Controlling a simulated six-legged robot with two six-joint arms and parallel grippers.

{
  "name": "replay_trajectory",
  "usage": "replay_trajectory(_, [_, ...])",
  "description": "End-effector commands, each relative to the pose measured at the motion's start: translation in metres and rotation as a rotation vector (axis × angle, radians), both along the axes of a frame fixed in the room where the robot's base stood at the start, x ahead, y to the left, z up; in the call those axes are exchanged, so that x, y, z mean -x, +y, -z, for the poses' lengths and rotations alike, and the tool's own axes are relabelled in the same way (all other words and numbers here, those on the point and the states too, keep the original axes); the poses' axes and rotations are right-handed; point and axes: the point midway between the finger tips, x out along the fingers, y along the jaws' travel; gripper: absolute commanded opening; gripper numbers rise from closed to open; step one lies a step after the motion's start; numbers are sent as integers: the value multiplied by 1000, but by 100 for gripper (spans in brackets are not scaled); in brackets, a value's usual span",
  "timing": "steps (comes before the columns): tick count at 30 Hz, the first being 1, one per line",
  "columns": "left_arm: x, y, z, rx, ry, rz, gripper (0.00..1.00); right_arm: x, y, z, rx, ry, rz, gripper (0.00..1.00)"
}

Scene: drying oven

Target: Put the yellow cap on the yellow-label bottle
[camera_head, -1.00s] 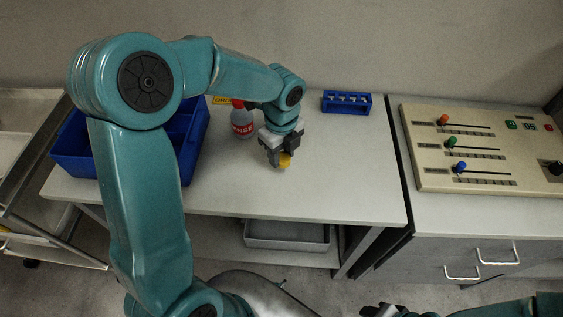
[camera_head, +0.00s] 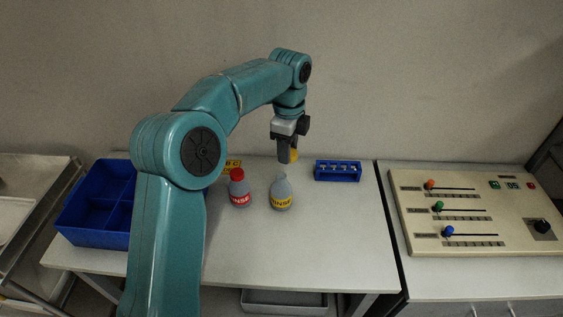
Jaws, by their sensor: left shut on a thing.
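My left gripper (camera_head: 288,155) is shut on the yellow cap (camera_head: 294,155), which shows as a small yellow patch between and beside the fingers. It holds the cap above the table, above the yellow-label bottle in the picture and apart from it. The yellow-label bottle (camera_head: 281,194) is grey, stands upright on the table and has a bare narrow top without a cap. My right gripper is not in view.
A red-capped bottle (camera_head: 239,188) with a red label stands just left of the yellow-label bottle. A blue rack (camera_head: 338,171) stands to the right, a blue divided bin (camera_head: 97,237) at the left. A control panel (camera_head: 477,212) is far right. The table front (camera_head: 310,245) is clear.

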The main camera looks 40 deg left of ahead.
Motion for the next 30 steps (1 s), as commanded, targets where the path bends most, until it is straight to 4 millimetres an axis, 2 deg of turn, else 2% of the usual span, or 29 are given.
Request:
replay_trajectory(1, [-9,10,-7,1,8,-32,12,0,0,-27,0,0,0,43])
replay_trajectory(3, [-14,19,2,0,6,-52,12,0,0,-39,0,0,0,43])
replay_trajectory(9, [-11,29,25,0,0,-72,12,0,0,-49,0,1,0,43])
replay_trajectory(17, [-11,30,40,0,-2,-74,12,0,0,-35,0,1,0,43])
replay_trajectory(26, [-10,30,72,0,-2,-73,12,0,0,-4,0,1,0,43])
replay_trajectory(30, [-10,30,83,0,-2,-74,12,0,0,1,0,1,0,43])
